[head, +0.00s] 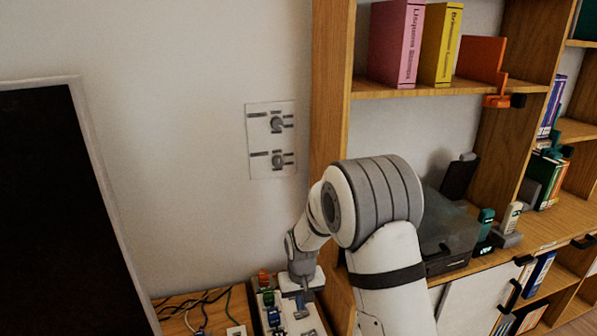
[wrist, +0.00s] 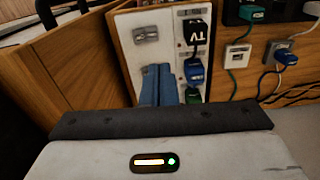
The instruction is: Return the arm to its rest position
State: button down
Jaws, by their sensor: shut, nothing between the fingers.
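My arm reaches down from the right in the head view, bent at its elbow. My gripper (head: 301,303) is low, just over a white power strip (head: 312,322) with coloured plugs. In the wrist view my gripper (wrist: 158,72) shows two blue fingers close together, shut with nothing between them. I cannot tell whether the fingertips touch the strip.
A wooden shelf unit (head: 330,100) with books and a dark box (head: 447,232) stands at right. A wall plate with two knobs (head: 271,140) is behind the arm. A dark screen (head: 50,200) fills the left. Cables (head: 195,303) lie on the wooden surface. Open air lies before the wall.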

jog(key=s+d+r, duration=0.4)
jog(key=d+r, duration=0.1)
jog(key=r, duration=0.5)
jog(key=s+d+r+m+t+p, duration=0.1)
jog(key=s+d+r, duration=0.3)
jog(key=s, duration=0.6)
jog(key=s+d+r+m+t+p, duration=0.1)
jog(key=s+d+r, duration=0.4)
jog(key=s+r, duration=0.4)
jog(key=shift+s+d+m, duration=0.2)
jog(key=shift+s+m, duration=0.2)
jog(key=shift+s, duration=0.45)
